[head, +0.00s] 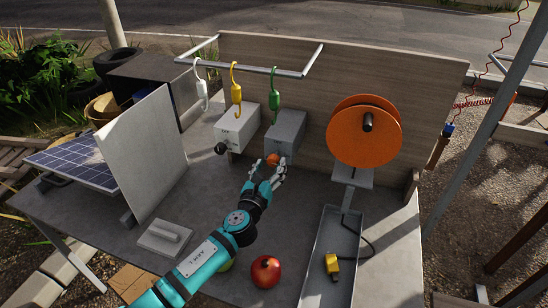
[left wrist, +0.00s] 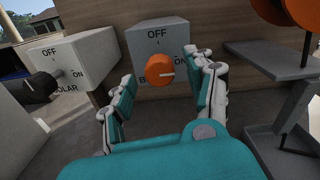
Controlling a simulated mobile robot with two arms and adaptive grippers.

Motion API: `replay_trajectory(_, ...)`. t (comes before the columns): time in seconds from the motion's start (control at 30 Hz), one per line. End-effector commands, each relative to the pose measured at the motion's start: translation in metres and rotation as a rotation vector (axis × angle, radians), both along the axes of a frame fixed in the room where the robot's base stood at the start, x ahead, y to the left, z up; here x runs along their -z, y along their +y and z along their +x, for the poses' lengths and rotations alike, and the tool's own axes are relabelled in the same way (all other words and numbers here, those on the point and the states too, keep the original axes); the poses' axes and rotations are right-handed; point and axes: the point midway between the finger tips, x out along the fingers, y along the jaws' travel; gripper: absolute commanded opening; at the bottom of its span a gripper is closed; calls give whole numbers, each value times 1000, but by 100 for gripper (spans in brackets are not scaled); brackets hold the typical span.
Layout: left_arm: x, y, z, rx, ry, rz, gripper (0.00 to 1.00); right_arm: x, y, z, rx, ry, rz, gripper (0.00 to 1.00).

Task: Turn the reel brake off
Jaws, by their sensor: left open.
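The orange knob (head: 273,159) is on the front of the grey box (head: 287,128). In the left wrist view the orange knob (left wrist: 158,68) has a white line pointing right, on the side of the "ON" mark; "OFF" is above it. A lower label starting with "B" is partly hidden by the knob. My left gripper (head: 270,167) is open, its fingers on either side of the knob; I cannot tell whether they touch it. My left gripper (left wrist: 166,82) also shows in the wrist view. The orange reel (head: 350,135) stands to the right. My right gripper is not in view.
A white box (head: 238,128) with a black knob (head: 221,148) stands close on the left. White, yellow (head: 236,85) and green hooks hang from a rail (head: 255,69) above. A grey tray (head: 318,250) with a yellow plug (head: 333,264) and a red fruit (head: 266,270) lie in front.

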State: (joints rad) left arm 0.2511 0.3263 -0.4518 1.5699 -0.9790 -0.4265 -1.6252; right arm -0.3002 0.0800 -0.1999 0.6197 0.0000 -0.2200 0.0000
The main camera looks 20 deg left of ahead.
Motion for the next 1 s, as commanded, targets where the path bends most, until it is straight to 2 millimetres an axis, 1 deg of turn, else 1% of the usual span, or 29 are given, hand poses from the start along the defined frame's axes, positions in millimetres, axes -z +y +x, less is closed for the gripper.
replay_trajectory(0.03,-1,0,10,-1,-1,-1,55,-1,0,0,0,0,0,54)
replay_trajectory(0.1,0,0,20,-1,-1,-2,55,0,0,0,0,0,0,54)
replay_trajectory(0.23,0,0,33,-1,0,0,55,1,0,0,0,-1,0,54)
replay_trajectory(0.4,0,-1,40,1,0,-1,55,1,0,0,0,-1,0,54)
replay_trajectory(0.6,0,-1,40,1,0,-1,55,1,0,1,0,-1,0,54)
replay_trajectory(0.63,0,-1,40,0,0,-1,54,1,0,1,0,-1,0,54)
replay_trajectory(1.0,0,0,39,0,1,0,6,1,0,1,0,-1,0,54)
